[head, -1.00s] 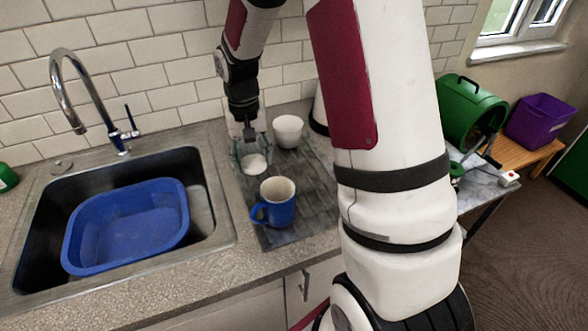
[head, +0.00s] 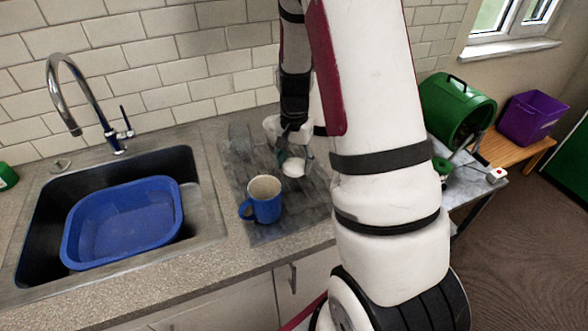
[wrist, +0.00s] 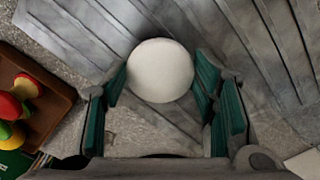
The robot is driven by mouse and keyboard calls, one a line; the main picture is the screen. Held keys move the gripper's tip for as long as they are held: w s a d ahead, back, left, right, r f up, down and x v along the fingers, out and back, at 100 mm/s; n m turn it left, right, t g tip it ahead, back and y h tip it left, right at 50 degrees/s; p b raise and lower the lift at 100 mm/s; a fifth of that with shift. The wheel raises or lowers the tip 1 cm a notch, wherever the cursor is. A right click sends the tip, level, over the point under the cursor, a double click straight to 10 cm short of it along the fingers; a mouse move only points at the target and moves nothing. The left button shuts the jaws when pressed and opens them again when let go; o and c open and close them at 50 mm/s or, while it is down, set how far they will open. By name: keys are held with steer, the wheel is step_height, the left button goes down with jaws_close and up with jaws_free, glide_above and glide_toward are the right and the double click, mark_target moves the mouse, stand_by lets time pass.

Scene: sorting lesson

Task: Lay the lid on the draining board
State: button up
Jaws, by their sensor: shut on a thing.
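The white round lid (wrist: 160,70) is between the green-padded fingers of my gripper (wrist: 161,88) in the wrist view, and they are shut on it. In the head view the lid (head: 293,168) shows below my gripper (head: 294,158), right of and behind the blue mug. The grey grooved draining board (head: 238,160) lies beneath, right of the sink; its ridges (wrist: 75,45) also show in the wrist view. I cannot tell whether the lid touches the board.
A blue mug (head: 262,203) stands on the board in front. A white bowl (head: 271,127) behind is partly hidden by my arm. The sink with a blue basin (head: 125,222) is left. A brown tray (wrist: 52,117) with colourful pieces shows in the wrist view. Bare board lies right of the mug.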

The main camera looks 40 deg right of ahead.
mark_target(294, 166)
steer(key=shift+f, duration=1.55)
steer(key=shift+f, duration=0.15)
steer(key=o, duration=1)
steer(key=shift+c, duration=0.2)
step_height(294, 166, up, 11)
steer(key=shift+r+b, duration=0.2)
steer(key=shift+b, duration=0.2)
steer(key=s+a+r+n+t, duration=0.1)
steer(key=s+a+r+n, duration=0.2)
steer(key=a+r, duration=0.35)
steer(key=s+a+r+n+t, duration=0.2)
steer(key=s+a+r+n, duration=0.1)
steer(key=a+r, duration=0.3)
steer(key=s+a+r+n+t, duration=0.1)
steer(key=s+a+r+n, duration=0.1)
steer(key=s, duration=0.3)
steer(key=s+a+r+n+t, duration=0.1)
steer(key=s+a+r+n, duration=0.2)
steer(key=s, duration=0.3)
steer(key=shift+s+a+r+n, duration=0.15)
steer(key=shift+a+r+n, duration=0.15)
steer(key=shift+a+n, duration=0.25)
